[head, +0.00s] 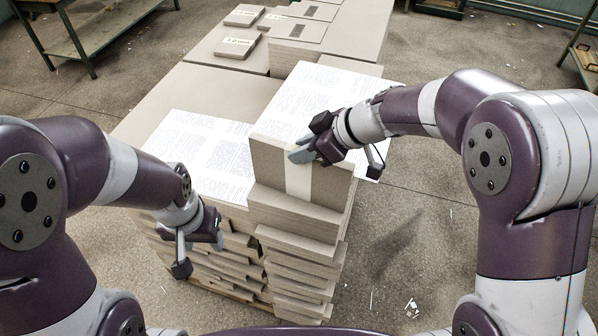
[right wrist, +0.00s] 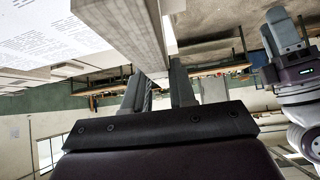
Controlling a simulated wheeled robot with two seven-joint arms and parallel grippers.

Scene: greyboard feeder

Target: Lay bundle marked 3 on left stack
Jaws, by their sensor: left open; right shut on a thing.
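A grey board bundle (head: 267,163) with a white paper band is held on edge, steeply tilted, above the front end of the right stack (head: 290,207). No number on it can be read. My right gripper (head: 301,152) is shut on its upper edge near the band. The right wrist view shows the bundle (right wrist: 125,38) between the fingers (right wrist: 160,85). My left gripper (head: 198,252) is open and empty, at the front of the left stack (head: 238,222). It also shows in the right wrist view (right wrist: 283,35). Whether the bundle touches the stack is unclear.
Printed white sheets lie on the left (head: 205,150) and right (head: 325,95) of the pile. Labelled bundles (head: 237,46) lie on the grey boards behind. A metal bench (head: 85,40) stands at the back left. Floor is open at the right, with paper scraps (head: 411,306).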

